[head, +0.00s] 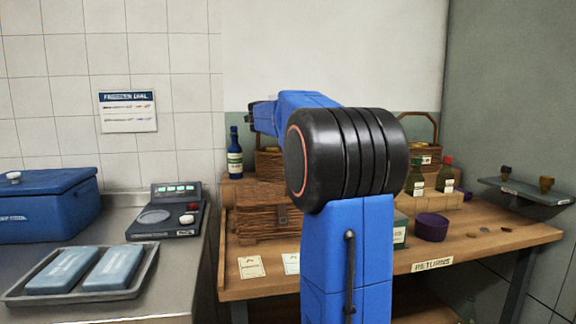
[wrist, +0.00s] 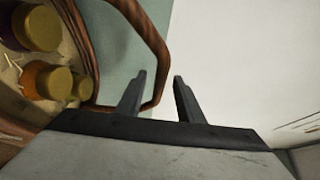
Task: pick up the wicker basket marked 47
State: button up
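Two wicker baskets stand at the back of the wooden table in the head view: a left basket (head: 268,164) partly behind my arm, and a right basket (head: 433,166) with a tall arched handle and a small tag. I cannot read 47 on either. My gripper (head: 254,113) is above the left basket, partly hidden by my arm. In the wrist view, my gripper (wrist: 160,76) is open. A basket's brown arched handle (wrist: 159,50) shows around and between the fingertips, with no visible grip on it. Jars with yellowish lids (wrist: 40,28) sit inside that basket.
A blue bottle (head: 235,155) stands just left of the left basket. A wicker hamper (head: 262,217) is in front. Small bottles (head: 446,176), a purple pot (head: 431,227) and a RETURNS label (head: 432,265) are on the right. A scale (head: 168,215) and cool box (head: 45,210) stand on the left counter.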

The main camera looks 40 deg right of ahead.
jog(key=x, duration=0.4)
jog(key=shift+w+d, duration=0.1)
jog(key=shift+d, duration=0.05)
jog(key=shift+c, duration=0.7)
jog(key=shift+f, duration=0.1)
grip_shut()
dwell(0.5)
